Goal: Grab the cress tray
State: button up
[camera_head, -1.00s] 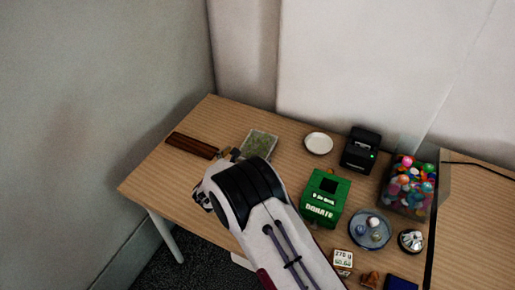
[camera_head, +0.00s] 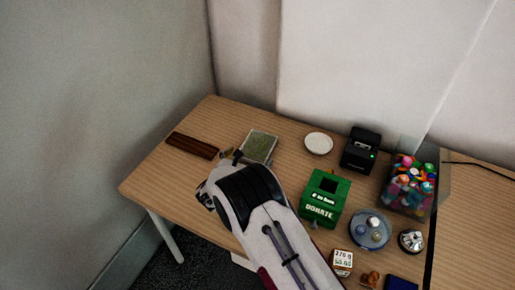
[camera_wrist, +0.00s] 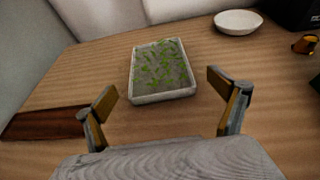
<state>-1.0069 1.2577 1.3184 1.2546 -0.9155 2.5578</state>
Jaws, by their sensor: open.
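The cress tray (camera_wrist: 161,71) is a shallow pale grey rectangular tray with green sprouts on a grey bed. In the wrist view it lies flat on the table, ahead of my gripper (camera_wrist: 166,97), roughly centred between the two fingers. The fingers are spread wide, with nothing between them; the tray's near edge is a little beyond the fingertips. In the head view the tray (camera_head: 260,146) lies towards the back left of the table, just beyond my gripper (camera_head: 230,157), which my arm mostly hides.
A dark brown wooden strip (camera_head: 192,145) lies left of the tray. A white dish (camera_head: 318,143) is to its right, then a black device (camera_head: 361,149). A green donation box (camera_head: 324,198) and a clear bin of colourful balls (camera_head: 409,186) stand further right. Bare table (camera_head: 160,180) lies at left.

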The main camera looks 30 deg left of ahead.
aim_at(256, 149)
jog(key=shift+w, duration=0.1)
dwell(0.3)
jog(key=shift+x, duration=2.55)
jog(key=c, duration=1.3)
